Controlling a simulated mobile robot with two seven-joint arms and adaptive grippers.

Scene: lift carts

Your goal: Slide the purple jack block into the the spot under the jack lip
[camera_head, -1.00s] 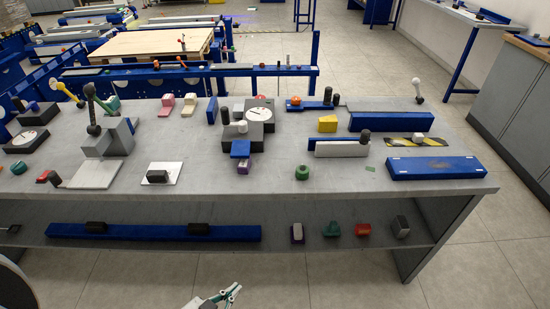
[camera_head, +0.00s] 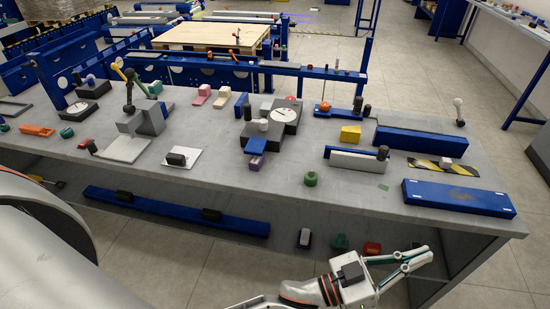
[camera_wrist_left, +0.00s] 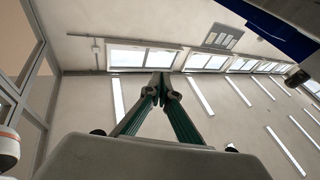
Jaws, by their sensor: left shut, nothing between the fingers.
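The purple jack block (camera_head: 254,163) lies on the grey table in the head view. My right gripper is not in view.
A green knob (camera_head: 311,179) stands right of the block. A white plate with a black handle (camera_head: 177,159) lies to its left. A long blue block (camera_head: 458,198) lies at the table's right front. The tabletop (camera_head: 240,190) in front of the purple block is clear.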

